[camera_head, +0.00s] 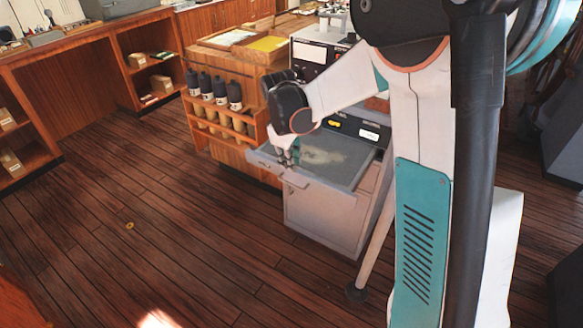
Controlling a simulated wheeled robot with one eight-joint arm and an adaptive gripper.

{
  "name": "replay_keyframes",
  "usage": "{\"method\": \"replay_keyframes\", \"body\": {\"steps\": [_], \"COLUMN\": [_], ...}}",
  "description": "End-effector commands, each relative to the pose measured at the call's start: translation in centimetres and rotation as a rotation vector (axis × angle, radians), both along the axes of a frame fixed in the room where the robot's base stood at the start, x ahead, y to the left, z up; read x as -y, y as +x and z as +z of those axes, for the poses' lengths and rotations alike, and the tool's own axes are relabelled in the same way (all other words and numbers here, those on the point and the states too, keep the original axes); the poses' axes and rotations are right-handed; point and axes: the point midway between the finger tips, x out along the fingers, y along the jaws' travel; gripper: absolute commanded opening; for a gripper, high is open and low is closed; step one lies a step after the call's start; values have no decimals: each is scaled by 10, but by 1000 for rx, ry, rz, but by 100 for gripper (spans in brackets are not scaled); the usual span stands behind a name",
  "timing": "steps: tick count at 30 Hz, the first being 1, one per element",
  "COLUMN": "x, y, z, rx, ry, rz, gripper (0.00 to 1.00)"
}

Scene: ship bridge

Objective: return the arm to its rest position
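My arm reaches down from the upper right with white and black links. My gripper (285,158) is small and dark in this view, at the left front edge of a grey cabinet (325,213). It is close to a grey ledge or drawer front (294,179) that juts out there; I cannot tell whether they touch. The fingers are too small to tell if they are open or shut, and I see no object clearly held.
A wooden rack with dark bottles (220,90) stands left of the cabinet. A white instrument box (316,52) is behind it. Wooden shelves (75,85) line the back left. A small brass disc (130,226) lies on the floor, which is otherwise largely clear at left.

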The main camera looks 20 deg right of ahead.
Motion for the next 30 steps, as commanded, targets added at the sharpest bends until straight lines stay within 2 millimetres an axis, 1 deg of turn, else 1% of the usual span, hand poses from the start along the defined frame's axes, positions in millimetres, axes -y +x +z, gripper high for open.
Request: {"method": "replay_keyframes", "body": {"steps": [4,16,19,23,27,30], "x": [-1,-1,-1,-3,-6,-9], "y": [-1,-1,-5,-20,-48,-70], "z": [5,5,10,30,60,79], "rx": [0,0,9,45,108,155], "ry": [0,0,3,17,46,71], "rz": [0,-1,-9,-44,-107,-158], "gripper": [16,16,16,16,16,16]}}
